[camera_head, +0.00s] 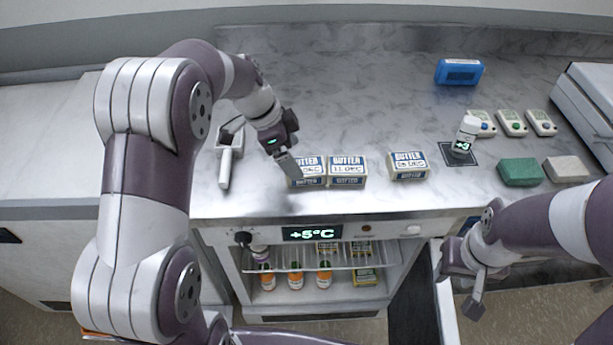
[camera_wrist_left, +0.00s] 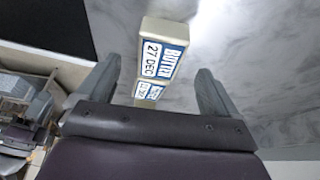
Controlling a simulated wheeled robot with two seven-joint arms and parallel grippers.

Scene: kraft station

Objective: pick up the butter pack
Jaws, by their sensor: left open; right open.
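Three butter packs with white, blue and yellow labels lie in a row on the marble counter: a left one (camera_head: 311,171), a middle one (camera_head: 347,170) and a right one (camera_head: 408,166). My left gripper (camera_head: 288,168) is open at the left pack and partly covers it. In the left wrist view, a butter pack reading 27 DEC (camera_wrist_left: 157,52) lies ahead, between the lines of the open fingers (camera_wrist_left: 158,85), with nothing gripped. Another pack (camera_wrist_left: 148,91) shows behind it. My right gripper (camera_head: 466,284) is open and empty in front of the counter, low on the right.
An open fridge (camera_head: 312,234) under the counter holds orange bottles and more butter packs. A white-handled tool (camera_head: 226,165) lies left of my left gripper.

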